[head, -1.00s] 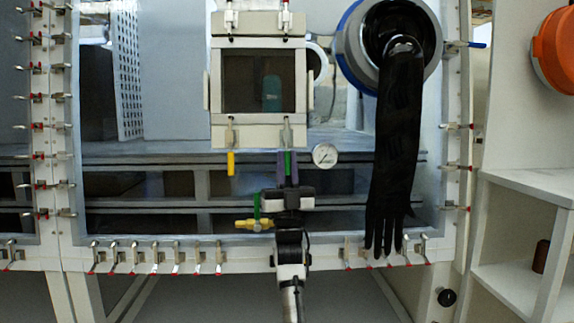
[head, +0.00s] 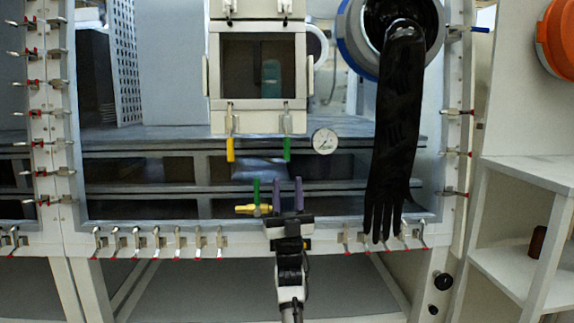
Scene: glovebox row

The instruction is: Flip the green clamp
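The green clamp (head: 287,148) is on the lower right edge of the small box-like door frame (head: 217,122), with its green handle hanging down. A matching clamp with a yellow handle (head: 230,149) hangs at the lower left edge. My gripper (head: 288,194) is below the green clamp, pointing up. Its two purple fingers are spread apart with nothing seen between them. A clear gap shows between the fingertips and the green handle.
A yellow valve with a green lever (head: 256,195) is just left of my fingers. A round gauge (head: 324,141) is right of the clamp. A black glove (head: 393,140) hangs further right. Several red-tipped clamps line the bottom frame.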

